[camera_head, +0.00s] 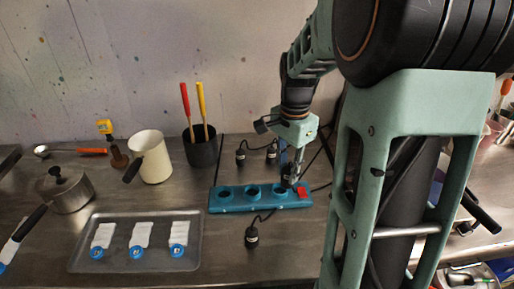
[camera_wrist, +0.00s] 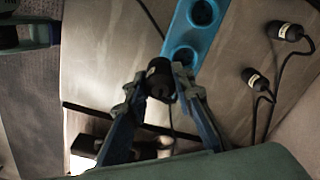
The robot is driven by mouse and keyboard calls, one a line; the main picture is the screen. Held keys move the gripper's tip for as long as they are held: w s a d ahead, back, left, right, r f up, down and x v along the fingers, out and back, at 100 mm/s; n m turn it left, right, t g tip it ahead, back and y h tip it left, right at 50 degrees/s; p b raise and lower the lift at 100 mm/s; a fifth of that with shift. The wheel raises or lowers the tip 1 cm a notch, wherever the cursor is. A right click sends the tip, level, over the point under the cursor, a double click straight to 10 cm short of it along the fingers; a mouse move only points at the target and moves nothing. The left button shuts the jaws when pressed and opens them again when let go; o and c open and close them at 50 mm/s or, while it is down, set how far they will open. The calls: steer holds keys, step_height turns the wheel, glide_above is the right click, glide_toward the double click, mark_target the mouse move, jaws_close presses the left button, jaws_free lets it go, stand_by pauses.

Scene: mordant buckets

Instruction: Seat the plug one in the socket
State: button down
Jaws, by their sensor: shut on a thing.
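My gripper (camera_wrist: 158,78) is shut on a black plug (camera_wrist: 159,72), whose cable trails from it. In the head view my gripper (camera_head: 287,172) is at the right part of the blue socket strip (camera_head: 222,209), near its red switch (camera_head: 302,191). Round sockets show along the strip to the left of my gripper. The strip also shows in the wrist view (camera_wrist: 192,36), with two round openings beyond the held plug. My fingers and the plug hide the part beneath them, so I cannot tell whether the plug is above or in an opening.
Two black plugs (camera_head: 240,155) (camera_head: 271,153) stand behind the strip and another (camera_head: 251,238) in front, with loose cables. A black cup (camera_head: 201,151) with tools, a cream pitcher (camera_head: 150,158) and a metal tray (camera_head: 190,258) are to the left.

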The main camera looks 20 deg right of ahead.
steer(key=b, duration=0.2)
glide_toward(279, 193)
steer(key=shift+s+f, duration=0.2)
steer(key=shift+s, duration=0.15)
steer(key=shift+w+f+b, duration=0.15)
steer(key=shift+f+b, duration=0.6)
steer(key=shift+f, duration=0.2)
steer(key=shift+w+f+b, duration=0.15)
steer(key=shift+f+b, duration=0.55)
steer(key=shift+f, duration=0.2)
steer(key=shift+f, duration=0.2)
steer(key=c, duration=1.7)
jaws_free()
steer(key=shift+o, duration=0.2)
step_height(279, 193, up, 12)
steer(key=shift+r+p, duration=0.25)
steer(key=shift+p, duration=0.15)
